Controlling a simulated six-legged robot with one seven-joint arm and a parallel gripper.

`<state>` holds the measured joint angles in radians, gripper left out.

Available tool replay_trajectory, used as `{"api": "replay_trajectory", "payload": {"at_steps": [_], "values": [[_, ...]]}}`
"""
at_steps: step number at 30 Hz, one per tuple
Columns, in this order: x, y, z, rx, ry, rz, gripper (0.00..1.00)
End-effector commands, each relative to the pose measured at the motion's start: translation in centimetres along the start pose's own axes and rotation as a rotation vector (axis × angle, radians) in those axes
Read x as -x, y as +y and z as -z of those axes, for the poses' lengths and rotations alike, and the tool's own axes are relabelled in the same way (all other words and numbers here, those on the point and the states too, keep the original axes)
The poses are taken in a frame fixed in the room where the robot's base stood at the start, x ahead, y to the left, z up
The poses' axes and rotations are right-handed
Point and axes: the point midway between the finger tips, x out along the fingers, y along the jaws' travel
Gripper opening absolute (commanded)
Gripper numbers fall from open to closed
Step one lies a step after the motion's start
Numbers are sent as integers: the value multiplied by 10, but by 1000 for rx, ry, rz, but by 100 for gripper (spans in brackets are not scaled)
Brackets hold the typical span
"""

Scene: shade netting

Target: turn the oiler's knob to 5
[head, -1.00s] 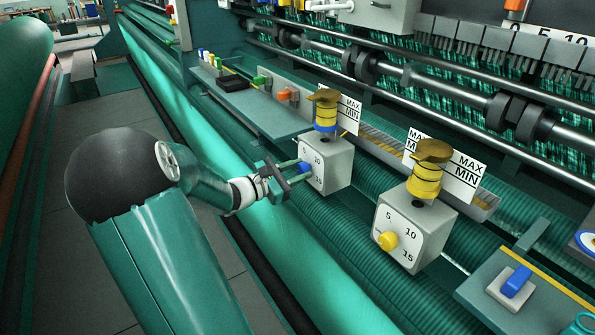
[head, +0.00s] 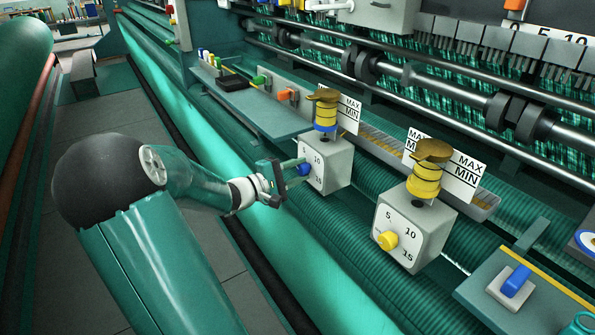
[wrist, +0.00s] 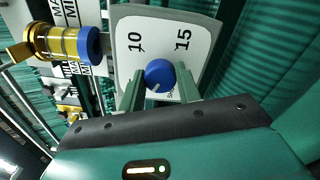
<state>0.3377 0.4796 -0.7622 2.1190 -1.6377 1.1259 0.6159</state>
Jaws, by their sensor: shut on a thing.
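In the wrist view, my green fingers (wrist: 160,88) are shut on the blue knob (wrist: 160,73). A pale mark on the knob points down and slightly left in that view. The 10 and 15 show on the white dial face (wrist: 161,45); the 5 is hidden there behind a finger. The oiler's yellow-and-blue cup (wrist: 70,45) is at the left.
A second oiler (head: 415,230) with a yellow knob (head: 387,240) stands to the right. A panel with a blue switch (head: 516,281) is at lower right. A shelf (head: 250,105) with several coloured controls lies behind my gripper. The grey floor at left is clear.

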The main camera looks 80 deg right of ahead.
Motion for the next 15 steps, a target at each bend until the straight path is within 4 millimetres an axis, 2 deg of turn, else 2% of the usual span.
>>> {"api": "replay_trajectory", "payload": {"at_steps": [6,15], "values": [[2,-1,2,-187,6,1,11],[2,-1,2,-372,6,2,11]]}}
